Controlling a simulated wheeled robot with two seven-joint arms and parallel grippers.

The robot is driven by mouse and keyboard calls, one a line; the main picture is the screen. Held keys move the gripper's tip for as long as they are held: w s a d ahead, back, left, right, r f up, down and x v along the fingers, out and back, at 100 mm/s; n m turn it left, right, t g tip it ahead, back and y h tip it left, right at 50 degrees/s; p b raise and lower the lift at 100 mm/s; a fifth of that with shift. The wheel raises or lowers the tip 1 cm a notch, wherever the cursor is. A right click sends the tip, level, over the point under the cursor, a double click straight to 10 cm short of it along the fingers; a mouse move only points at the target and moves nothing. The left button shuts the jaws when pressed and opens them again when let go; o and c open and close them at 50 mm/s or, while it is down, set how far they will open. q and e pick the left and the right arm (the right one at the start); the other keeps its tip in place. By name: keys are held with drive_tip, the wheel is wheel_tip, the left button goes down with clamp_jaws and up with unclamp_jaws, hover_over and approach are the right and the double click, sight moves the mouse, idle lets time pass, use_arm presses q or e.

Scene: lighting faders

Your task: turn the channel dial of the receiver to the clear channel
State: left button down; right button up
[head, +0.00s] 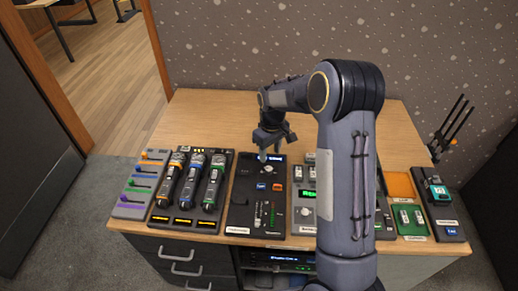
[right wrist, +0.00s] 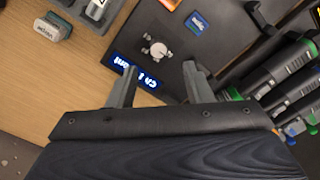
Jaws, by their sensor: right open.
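The receiver is a dark panel (head: 241,196) among the gear on the wooden cabinet top. Near its back edge it has a pale channel dial (head: 267,169) and a blue lit display. In the right wrist view the dial (right wrist: 157,50) is a white knob just beyond the fingertips, not between them. The display (right wrist: 147,84) shows "Ch 1" and more text, partly covered by one finger. My right gripper (head: 271,152) is open and empty above the back of the panel; it also shows in the right wrist view (right wrist: 160,68). My left gripper is out of view.
Left of the receiver are a rack with several handheld microphones (head: 188,190) and a fader board (head: 141,185). To the right, my right arm hides part of another panel. A green-and-orange unit (head: 400,187) stands further right. The wood behind is clear.

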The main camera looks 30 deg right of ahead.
sight(269, 169)
drive_tip(key=shift+w+f, duration=0.35)
wheel_tip(269, 169, down, 8)
drive_tip(key=shift+s+r+p, duration=0.1)
drive_tip(key=shift+r+p, duration=0.15)
drive_tip(key=shift+p, duration=0.2)
drive_tip(key=c, duration=1)
